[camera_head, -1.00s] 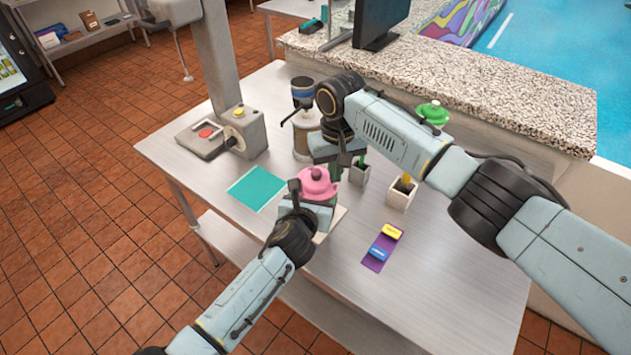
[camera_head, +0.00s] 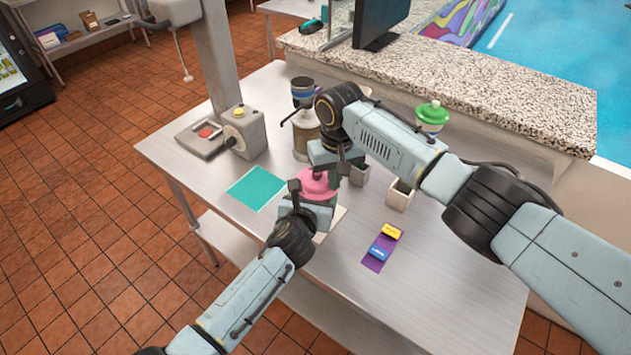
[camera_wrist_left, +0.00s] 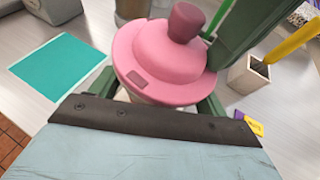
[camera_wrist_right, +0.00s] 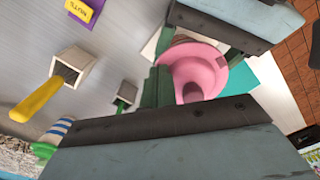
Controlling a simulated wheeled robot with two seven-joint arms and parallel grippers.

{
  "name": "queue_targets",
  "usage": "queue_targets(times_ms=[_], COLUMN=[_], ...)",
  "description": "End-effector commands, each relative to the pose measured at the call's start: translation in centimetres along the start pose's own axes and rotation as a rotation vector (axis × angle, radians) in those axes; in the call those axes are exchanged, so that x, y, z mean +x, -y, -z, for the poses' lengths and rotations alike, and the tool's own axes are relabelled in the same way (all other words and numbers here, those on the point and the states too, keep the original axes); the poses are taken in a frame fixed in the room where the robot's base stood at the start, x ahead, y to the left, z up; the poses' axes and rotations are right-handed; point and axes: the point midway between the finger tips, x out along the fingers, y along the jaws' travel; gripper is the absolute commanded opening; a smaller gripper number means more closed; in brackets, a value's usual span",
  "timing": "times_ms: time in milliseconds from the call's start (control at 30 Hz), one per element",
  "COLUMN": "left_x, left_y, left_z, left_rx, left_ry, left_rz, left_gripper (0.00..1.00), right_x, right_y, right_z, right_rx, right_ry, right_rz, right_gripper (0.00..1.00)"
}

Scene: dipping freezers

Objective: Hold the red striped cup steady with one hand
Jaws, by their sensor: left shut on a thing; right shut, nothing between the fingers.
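The cup under a pink lid (camera_head: 318,187) stands upright on a pale mat on the table. Its body is mostly hidden; a striped bit shows below the lid in the right wrist view. My left gripper (camera_head: 310,203) is shut on this cup from the near side, its fingers below the pink lid (camera_wrist_left: 165,60). My right gripper (camera_head: 332,165) is shut and empty, above and beside the lid. In the right wrist view the pink lid (camera_wrist_right: 198,72) lies right by the fingers; I cannot tell whether they touch it.
Two small holders, one with a yellow stick (camera_wrist_right: 38,100), stand to the right. A green-lidded cup (camera_head: 432,116) stands on the right. A teal sheet (camera_head: 256,187) lies left. A purple card with yellow and blue blocks (camera_head: 378,252) lies in front. A machine (camera_head: 240,130) stands behind.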

Motion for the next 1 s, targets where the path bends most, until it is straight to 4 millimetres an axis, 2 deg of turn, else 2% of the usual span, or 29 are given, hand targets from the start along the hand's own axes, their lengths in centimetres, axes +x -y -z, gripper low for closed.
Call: queue_targets(times_ms=[1000], left_x=[0.00], left_y=[0.11], left_z=[-0.26], left_rx=[-0.001], left_ry=[0.005], left_rz=[0.003], left_gripper=[0.47], right_x=[0.50], right_y=[0.03], right_z=[-0.09], right_rx=[0.000], right_ry=[0.003], right_rz=[0.000], right_gripper=[0.00])
